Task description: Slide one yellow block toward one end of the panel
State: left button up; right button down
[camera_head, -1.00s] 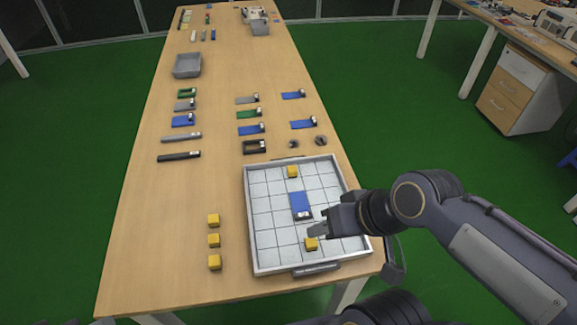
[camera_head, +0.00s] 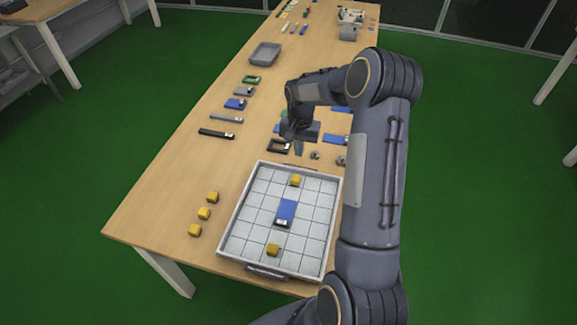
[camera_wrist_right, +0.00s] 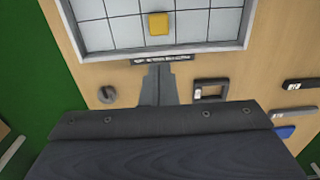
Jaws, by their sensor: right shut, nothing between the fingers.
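The white gridded panel (camera_head: 238,238) lies in a shallow light-rimmed tray on the table. One yellow block (camera_head: 296,180) sits near its far end; it also shows in the right wrist view (camera_wrist_right: 158,24). A second yellow block (camera_head: 273,250) sits near its near end. A blue piece (camera_head: 287,208) lies between them. My right gripper (camera_head: 298,148) is shut and empty, just beyond the panel's far end. In the right wrist view, its fingers (camera_wrist_right: 157,72) point at the dark handle (camera_wrist_right: 160,60) on the tray's far edge, with the block past it. My left gripper is not in view.
Several yellow blocks (camera_head: 204,213) stand on the table left of the panel. A black frame piece (camera_head: 279,146) and round dark knobs (camera_head: 315,155) lie close to my right gripper. A grey bin (camera_head: 265,54) stands farther back.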

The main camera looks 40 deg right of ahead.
aim_at(298, 170)
notch_tip(298, 170, down, 10)
jog(key=b, duration=0.5)
jog(key=shift+w+f+b, duration=0.1)
jog(key=shift+f+b, duration=0.15)
jog(key=shift+b, duration=0.15)
